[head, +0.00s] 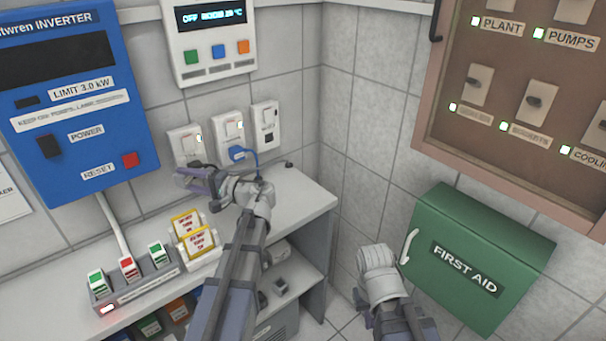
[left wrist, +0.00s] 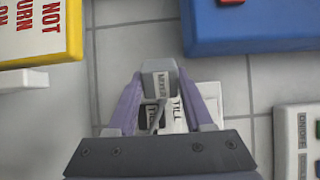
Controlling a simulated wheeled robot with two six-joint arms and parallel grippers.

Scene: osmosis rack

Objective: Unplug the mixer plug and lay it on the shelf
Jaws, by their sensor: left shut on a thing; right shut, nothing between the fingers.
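My left gripper (head: 190,178) is shut on the grey mixer plug (left wrist: 160,78), labelled MIXER, in front of the wall below the left socket. In the left wrist view the plug sits between the purple fingers (left wrist: 160,100), with a white plate partly hidden behind it. I cannot tell whether the plug is still seated. The shelf (head: 305,188) is the pale counter below the sockets. My right gripper (head: 378,262) is shut and empty, left of the first aid box; its fingertips are hard to make out.
A blue plug (head: 240,154) with a blue cord is in the middle socket. A third socket (head: 265,125) is right of it. Yellow-framed signs (head: 195,238) and a switch strip (head: 135,284) stand on the counter. The first aid box (head: 475,258) is at right. The counter's right end is mostly clear.

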